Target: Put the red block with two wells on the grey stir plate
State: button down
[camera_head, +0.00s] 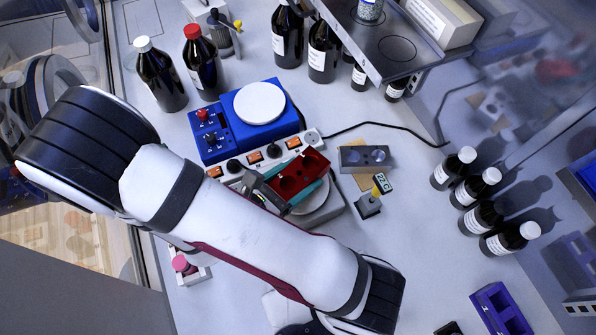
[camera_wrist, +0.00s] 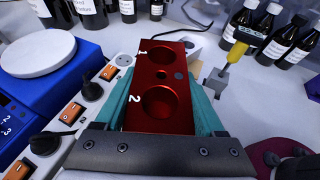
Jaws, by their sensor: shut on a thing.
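The red block (camera_head: 303,171) with two wells is held between the teal fingers of my gripper (camera_head: 298,182). In the wrist view the red block (camera_wrist: 161,88) fills the space between both fingers (camera_wrist: 163,105), its wells marked 1 and 2 facing up. The grey stir plate (camera_head: 332,209) lies under and just in front of the block in the head view, with part of its round pale top showing. My gripper and arm hide much of it. I cannot tell whether the block touches the plate.
A blue stir plate (camera_head: 219,138) with a white top stands behind, and a power strip (camera_head: 268,153) runs between them. A grey two-well block (camera_head: 352,155) and a small stand with a yellow-clipped tag (camera_head: 369,206) are to the right. Dark bottles (camera_head: 471,193) line the right side.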

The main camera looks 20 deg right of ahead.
jog(key=shift+f, duration=0.6)
jog(key=shift+f, duration=0.1)
grip_release()
jog(key=v, duration=0.7)
jog(key=shift+s+a+r, duration=0.15)
jog(key=shift+a+r, duration=0.1)
